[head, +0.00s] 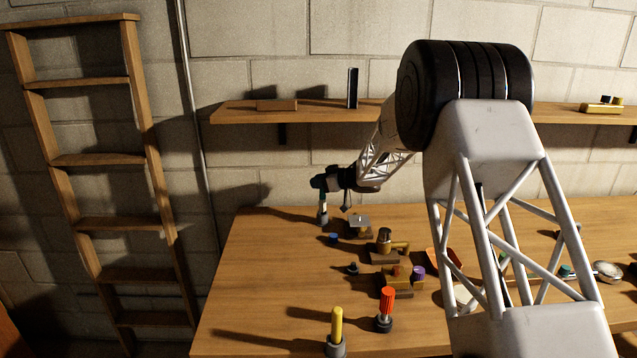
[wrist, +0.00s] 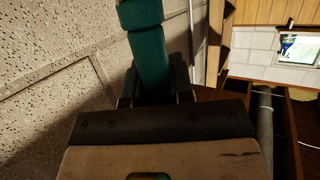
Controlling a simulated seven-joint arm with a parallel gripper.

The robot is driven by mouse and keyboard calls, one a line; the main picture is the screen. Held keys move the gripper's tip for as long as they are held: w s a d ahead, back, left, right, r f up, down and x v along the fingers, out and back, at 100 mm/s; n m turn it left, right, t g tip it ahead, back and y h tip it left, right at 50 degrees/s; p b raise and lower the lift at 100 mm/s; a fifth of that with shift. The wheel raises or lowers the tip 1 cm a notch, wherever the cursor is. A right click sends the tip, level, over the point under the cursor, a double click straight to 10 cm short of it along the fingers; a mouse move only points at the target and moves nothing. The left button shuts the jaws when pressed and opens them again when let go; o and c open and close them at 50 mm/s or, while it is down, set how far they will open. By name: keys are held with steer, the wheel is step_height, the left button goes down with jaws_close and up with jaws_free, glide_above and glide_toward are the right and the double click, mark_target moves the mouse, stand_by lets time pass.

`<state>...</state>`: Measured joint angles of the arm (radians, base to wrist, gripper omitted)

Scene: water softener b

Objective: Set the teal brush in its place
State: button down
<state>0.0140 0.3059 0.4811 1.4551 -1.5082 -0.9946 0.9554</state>
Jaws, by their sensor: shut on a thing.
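The teal brush (wrist: 148,50) is between the two fingers of my gripper (wrist: 154,88) in the wrist view and extends beyond them. In the head view my gripper (head: 324,184) is above the back left part of the table, shut on the brush. A slim pale upright piece with a grey lower end (head: 323,213) shows directly below the gripper. I cannot tell whether this is the brush's lower part, a holder, or both, nor whether it touches the table.
A yellow brush (head: 337,324) stands upright in a grey cup, and a red one (head: 387,303) in a dark cup, at the front of the wooden table (head: 265,270). Several small parts lie mid-table. A wall shelf (head: 235,113) is behind my arm; a ladder (head: 95,161) leans left.

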steer(key=shift+f, duration=2.1)
stand_by(0.3)
steer(key=c, duration=0.9)
jaws_free()
steer(key=v, duration=0.8)
steer(key=shift+w, duration=0.1)
steer(key=shift+r, duration=0.15)
